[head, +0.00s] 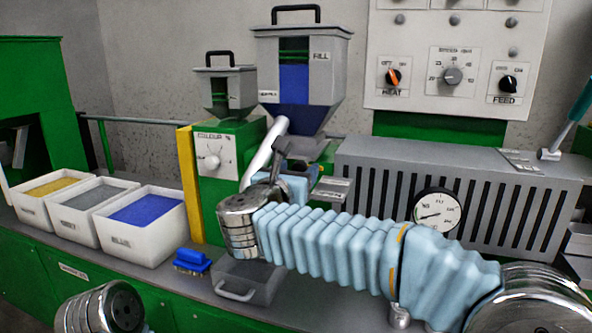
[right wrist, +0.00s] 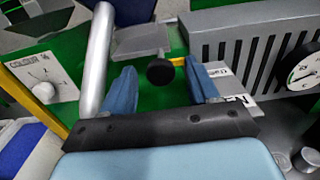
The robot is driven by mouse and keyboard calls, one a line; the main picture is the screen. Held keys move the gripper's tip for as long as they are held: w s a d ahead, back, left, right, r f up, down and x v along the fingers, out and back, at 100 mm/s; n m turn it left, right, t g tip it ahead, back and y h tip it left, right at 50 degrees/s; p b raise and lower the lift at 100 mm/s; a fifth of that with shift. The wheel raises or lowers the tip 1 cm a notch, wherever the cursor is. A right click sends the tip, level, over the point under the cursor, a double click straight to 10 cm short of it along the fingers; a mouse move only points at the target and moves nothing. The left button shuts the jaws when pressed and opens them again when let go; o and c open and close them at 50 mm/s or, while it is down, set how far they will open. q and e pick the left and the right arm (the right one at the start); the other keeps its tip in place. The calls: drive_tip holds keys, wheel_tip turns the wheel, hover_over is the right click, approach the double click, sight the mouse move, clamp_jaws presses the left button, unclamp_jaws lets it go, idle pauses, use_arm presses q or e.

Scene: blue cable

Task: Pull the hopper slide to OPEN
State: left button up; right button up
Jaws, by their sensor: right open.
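The large grey hopper (head: 325,92) stands at the centre of the head view, with blue material behind its window. In the right wrist view a round black knob (right wrist: 160,72) shows in front of a grey plate (right wrist: 140,40) under the hopper; I take it for the slide's knob. My right gripper (right wrist: 160,80) is open, with one blue finger on each side of the knob and visible gaps between. In the head view my right wrist and sleeve hide most of the knob area. My left gripper is out of view; only a left wrist part shows.
A silver tube (right wrist: 97,58) slants down close to the left finger. A grey slotted housing (head: 450,200) with a gauge (head: 437,211) stands right. A small label plate (head: 332,188) sits by the gripper.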

clamp_jaws()
drive_tip(key=b+v, duration=0.5)
drive_tip(key=v, duration=0.1)
drive_tip(key=shift+s, duration=0.2)
drive_tip(key=shift+a+f, duration=0.1)
unclamp_jaws()
drive_tip(key=shift+s, duration=0.15)
